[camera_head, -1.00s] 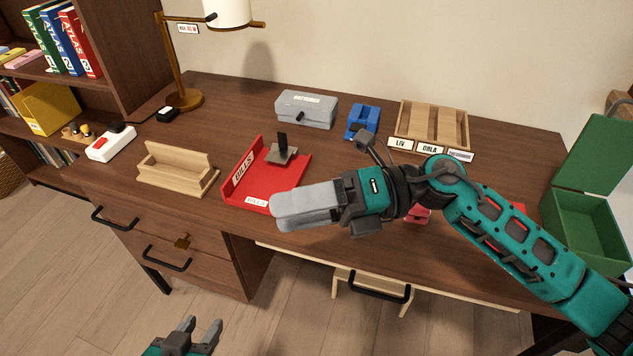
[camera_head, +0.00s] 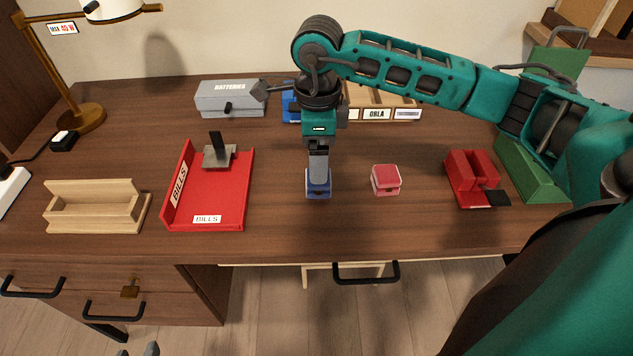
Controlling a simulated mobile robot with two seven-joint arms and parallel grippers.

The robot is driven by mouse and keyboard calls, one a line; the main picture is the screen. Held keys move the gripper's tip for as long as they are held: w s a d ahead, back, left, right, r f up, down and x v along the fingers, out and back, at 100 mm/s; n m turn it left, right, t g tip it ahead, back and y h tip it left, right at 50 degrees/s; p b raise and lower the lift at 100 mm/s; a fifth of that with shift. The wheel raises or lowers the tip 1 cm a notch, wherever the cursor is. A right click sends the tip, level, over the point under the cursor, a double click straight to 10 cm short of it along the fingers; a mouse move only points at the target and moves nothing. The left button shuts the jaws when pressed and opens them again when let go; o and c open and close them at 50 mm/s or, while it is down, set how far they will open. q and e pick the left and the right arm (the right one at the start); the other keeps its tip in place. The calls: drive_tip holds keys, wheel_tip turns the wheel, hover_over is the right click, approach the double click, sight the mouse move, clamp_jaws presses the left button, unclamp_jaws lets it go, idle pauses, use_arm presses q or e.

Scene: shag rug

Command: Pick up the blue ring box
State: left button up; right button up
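The small blue ring box (camera_head: 318,188) stands on the desk, right of the red tray. My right gripper (camera_head: 318,172) points straight down at it, with its fingers at the top of the box. The fingers line up in this view and hide part of the box, so I cannot tell whether they are closed on it. The box appears to be at desk level. My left gripper (camera_head: 137,350) shows only its two fingertips at the bottom edge, apart and empty, well away from the desk top.
A pinkish-red ring box (camera_head: 385,180) sits close on the right. A red bills tray (camera_head: 230,200) is left, with a red block-like object (camera_head: 470,178) farther right. A grey batteries case (camera_head: 231,98) and partly hidden blue object (camera_head: 290,106) are behind.

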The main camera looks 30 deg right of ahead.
sight(313, 191)
drive_tip(key=f, duration=0.6)
drive_tip(key=shift+w+a+f+b, duration=0.1)
drive_tip(key=shift+a+f+b, duration=0.1)
drive_tip(key=shift+f+b, duration=0.15)
drive_tip(key=shift+r, duration=0.1)
drive_tip(key=c, duration=1.1)
